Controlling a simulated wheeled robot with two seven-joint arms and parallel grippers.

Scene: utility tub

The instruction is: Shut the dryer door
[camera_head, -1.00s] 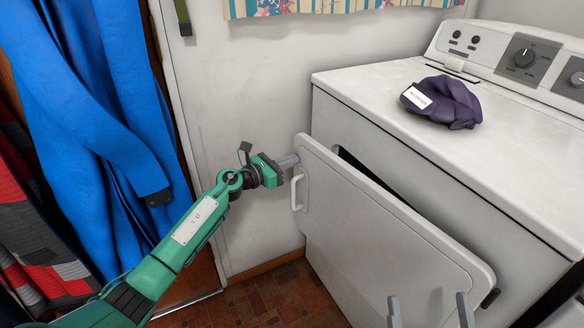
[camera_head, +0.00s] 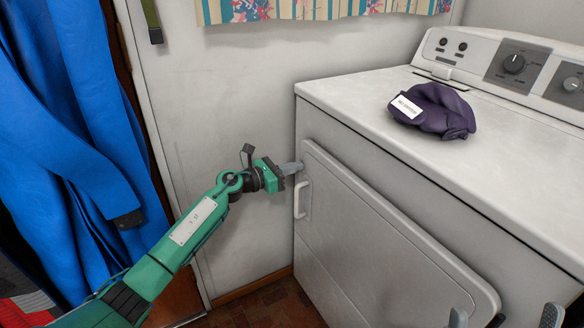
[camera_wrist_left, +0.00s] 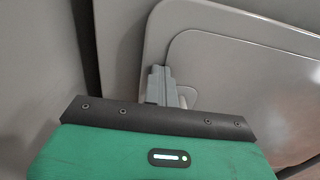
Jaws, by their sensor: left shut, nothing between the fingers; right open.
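The dryer door (camera_head: 385,225) is a white panel with rounded corners on the dryer's (camera_head: 440,190) front. It now lies almost flush with the front, with no clear dark gap along its top edge. A white handle (camera_head: 302,199) is on its left side. My left gripper (camera_head: 292,168) is shut and empty, its tips at the door's upper left edge, just above the handle. In the left wrist view the closed fingers (camera_wrist_left: 158,83) are against or very near the door (camera_wrist_left: 230,50). My right gripper (camera_head: 505,316) shows only its two spread fingertips at the bottom right edge.
A dark purple cloth item (camera_head: 435,110) with a white label lies on the dryer top. Blue fabric (camera_head: 75,130) hangs at the left. The wall (camera_head: 230,120) is close to the left of the dryer. The tiled floor (camera_head: 270,308) below is clear.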

